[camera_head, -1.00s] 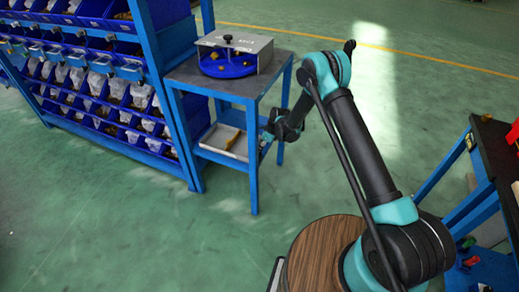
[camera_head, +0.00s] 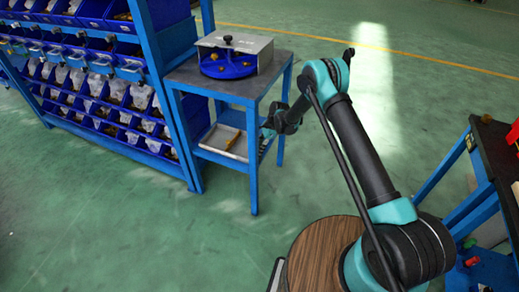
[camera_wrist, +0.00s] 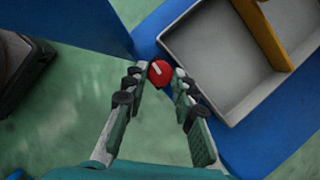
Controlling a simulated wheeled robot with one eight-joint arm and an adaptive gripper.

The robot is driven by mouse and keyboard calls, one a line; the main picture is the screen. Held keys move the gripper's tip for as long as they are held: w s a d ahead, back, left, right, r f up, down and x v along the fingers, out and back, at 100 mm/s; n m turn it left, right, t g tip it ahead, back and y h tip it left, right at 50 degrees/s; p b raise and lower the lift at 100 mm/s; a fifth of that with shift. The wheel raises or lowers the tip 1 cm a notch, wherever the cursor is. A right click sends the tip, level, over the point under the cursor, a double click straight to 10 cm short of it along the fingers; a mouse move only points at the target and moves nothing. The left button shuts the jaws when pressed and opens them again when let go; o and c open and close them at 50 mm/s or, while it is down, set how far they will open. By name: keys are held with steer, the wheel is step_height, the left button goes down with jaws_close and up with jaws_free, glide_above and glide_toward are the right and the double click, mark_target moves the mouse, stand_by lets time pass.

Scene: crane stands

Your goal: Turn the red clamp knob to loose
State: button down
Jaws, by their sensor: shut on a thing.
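The red clamp knob (camera_wrist: 160,73) shows in the wrist view as a round red disc with a white mark on its face. It sits at the edge of the blue stand's lower shelf (camera_wrist: 148,45). My gripper (camera_wrist: 161,80) is shut on the knob, with one finger at each side of it. In the head view my gripper (camera_head: 266,133) is at the right side of the stand (camera_head: 240,88), level with the lower shelf. The knob cannot be made out in the head view.
A grey tray (camera_wrist: 215,70) with a yellow-orange piece (camera_wrist: 265,32) lies on the lower shelf beside the knob. A blue dish (camera_head: 228,68) under a grey cover stands on top. A rack of blue bins (camera_head: 90,85) is at left. Open green floor lies in front.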

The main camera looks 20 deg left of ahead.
stand_by(0.3)
steer(key=c, duration=1.2)
jaws_free()
steer(key=shift+r, duration=0.1)
steer(key=v, duration=1.2)
steer(key=shift+d, duration=0.1)
